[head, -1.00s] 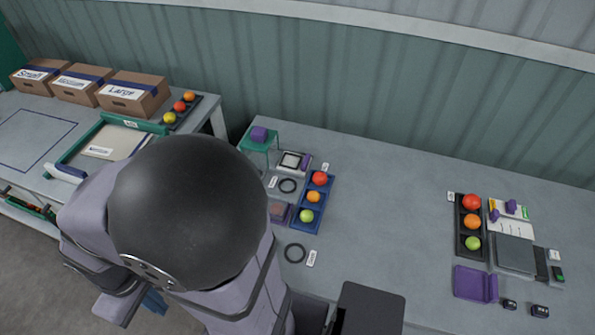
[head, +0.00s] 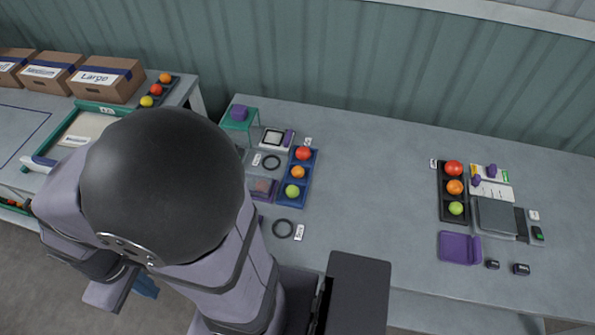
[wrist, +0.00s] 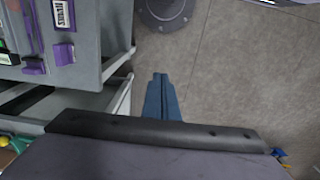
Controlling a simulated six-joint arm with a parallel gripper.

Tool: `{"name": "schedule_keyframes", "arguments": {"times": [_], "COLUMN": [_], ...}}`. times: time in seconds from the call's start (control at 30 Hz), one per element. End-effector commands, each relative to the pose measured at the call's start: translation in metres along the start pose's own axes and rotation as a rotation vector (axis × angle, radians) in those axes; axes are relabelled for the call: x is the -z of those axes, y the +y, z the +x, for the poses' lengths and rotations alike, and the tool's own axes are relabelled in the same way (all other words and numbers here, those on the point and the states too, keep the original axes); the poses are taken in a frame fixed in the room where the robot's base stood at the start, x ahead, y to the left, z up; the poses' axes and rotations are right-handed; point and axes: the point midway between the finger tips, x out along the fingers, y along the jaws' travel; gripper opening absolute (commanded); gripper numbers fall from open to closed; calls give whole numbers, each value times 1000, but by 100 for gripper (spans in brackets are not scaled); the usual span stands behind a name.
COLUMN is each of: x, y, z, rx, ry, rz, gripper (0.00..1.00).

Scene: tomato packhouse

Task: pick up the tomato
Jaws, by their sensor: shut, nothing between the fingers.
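Several tomatoes are in view, and I cannot tell which one the task means. A blue tray holds a red tomato (head: 303,153), an orange one (head: 298,172) and a green one (head: 292,191). A black tray at the right holds a red tomato (head: 453,168), an orange one (head: 455,187) and a green one (head: 456,208). At the far left, more tomatoes (head: 156,90) sit in a dark tray. My gripper (wrist: 160,80) shows blue fingers, shut and empty, over bare floor in the wrist view, apart from any tomato. My arm hides its surroundings in the head view.
The grey bench (head: 370,165) is clear between the blue tray (head: 309,176) and the black tray (head: 441,192). A purple open box (head: 458,247) and a scale-like grey plate (head: 496,217) are at the right. Cardboard boxes (head: 108,80) stand at left. The wrist view shows shelving (wrist: 85,105) left.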

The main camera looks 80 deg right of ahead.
Motion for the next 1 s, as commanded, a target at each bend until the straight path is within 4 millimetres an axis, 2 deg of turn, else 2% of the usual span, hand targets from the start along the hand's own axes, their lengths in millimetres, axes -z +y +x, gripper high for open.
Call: {"name": "schedule_keyframes", "arguments": {"times": [0.17, 0.27, 0.4, 0.43, 0.77, 0.87, 1.0], "x": [0, 0, 0, 0, 0, 0, -5], "y": [0, 0, 0, 0, 2, 10, 34], "z": [0, 0, 0, 0, 1, 4, 14], "rx": [0, 0, 0, 0, 0, 0, 1], "ry": [0, 0, 0, 0, 0, 0, -11], "rz": [0, 0, 0, 0, 10, 45, 157], "gripper": [0, 19, 53, 55, 55, 55, 55]}}
